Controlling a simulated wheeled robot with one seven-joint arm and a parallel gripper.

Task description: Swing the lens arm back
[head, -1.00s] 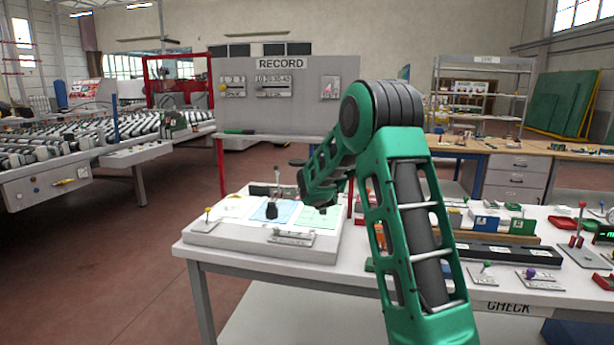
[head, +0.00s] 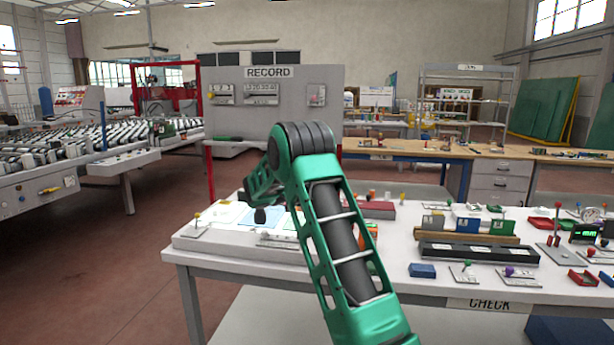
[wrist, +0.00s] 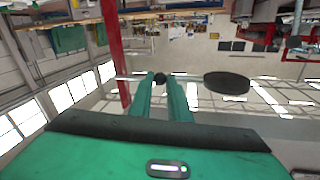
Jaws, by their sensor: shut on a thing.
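My gripper (wrist: 163,80) shows in the wrist view with its two green fingers closed on a small black knob (wrist: 160,77). A thin pale rod seems to run sideways at the knob's level. A flat black disc (wrist: 228,83), apparently the lens of the lens arm, stands to the right of the fingers, apart from them. In the head view my own arm covers most of the lens arm and the gripper tips. The white inspection stand (head: 222,246) with pale blue and green patches lies under my forearm at the table's left end.
The white CHECK table (head: 440,290) carries small boxes, a black tray (head: 478,252) and several levers on its right. A grey RECORD board (head: 330,120) stands behind. A roller conveyor (head: 50,150) is at far left. The floor left of the table is clear.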

